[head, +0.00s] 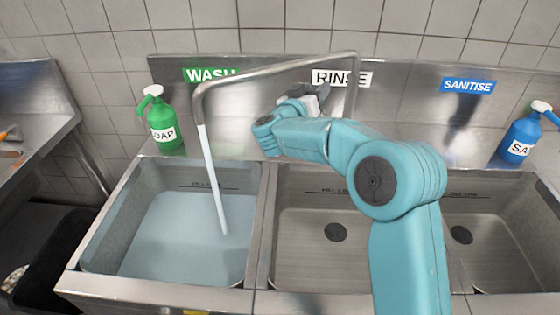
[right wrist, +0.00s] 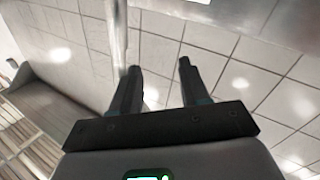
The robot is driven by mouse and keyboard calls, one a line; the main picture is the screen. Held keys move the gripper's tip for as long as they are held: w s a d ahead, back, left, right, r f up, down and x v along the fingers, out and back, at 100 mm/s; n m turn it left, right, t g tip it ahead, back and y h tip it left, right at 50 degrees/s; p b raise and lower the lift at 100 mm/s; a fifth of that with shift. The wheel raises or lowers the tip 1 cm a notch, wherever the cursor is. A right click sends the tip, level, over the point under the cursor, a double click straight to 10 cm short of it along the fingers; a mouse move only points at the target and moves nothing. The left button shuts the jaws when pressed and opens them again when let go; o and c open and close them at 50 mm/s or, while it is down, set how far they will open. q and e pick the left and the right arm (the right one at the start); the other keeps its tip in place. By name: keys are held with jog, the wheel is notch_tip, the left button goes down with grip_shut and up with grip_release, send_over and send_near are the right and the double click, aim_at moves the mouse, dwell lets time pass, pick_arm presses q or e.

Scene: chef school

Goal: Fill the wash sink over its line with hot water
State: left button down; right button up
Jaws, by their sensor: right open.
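The wash sink (head: 118,225) is the left basin, under the green WASH sign (head: 208,75). Pale blue water (head: 170,235) lies in it. Its surface looks a little below the dark fill line (head: 207,187) on the back wall. A water stream (head: 211,175) falls into it from the swung-over metal spout (head: 270,66). My right gripper (head: 318,93) is by the RINSE sign, near the spout's upright pipe, and partly hidden by my arm. In the right wrist view its fingers (right wrist: 158,78) are apart and empty, with a metal pipe (right wrist: 117,40) beside the left finger. My left gripper is out of view.
The rinse sink (head: 300,250) and sanitise sink (head: 500,240) look empty, with drains showing. A green soap bottle (head: 161,125) stands at the back left and a blue bottle (head: 520,138) at the back right. A metal counter (head: 35,95) is at far left.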

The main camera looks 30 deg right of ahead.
jog(key=s+a+f+n+b, duration=0.1)
jog(key=s+a+f+n, duration=0.2)
jog(key=a+f, duration=0.25)
jog(key=s+a+f+n+t+y+b, duration=0.1)
jog(key=s+a+f+n+b, duration=0.2)
jog(key=f, duration=0.4)
jog(key=s+a+f+n, duration=0.2)
jog(key=a+f+n, duration=0.1)
jog(key=a+f, duration=0.35)
jog(key=p+x, duration=0.2)
jog(key=x, duration=1.4)
jog(key=shift+w+d+f, duration=0.1)
jog(key=shift+w+d, duration=0.05)
jog(key=shift+d, duration=0.05)
jog(key=shift+c, duration=0.3)
jog(key=shift+t+y, duration=0.3)
grip_shut()
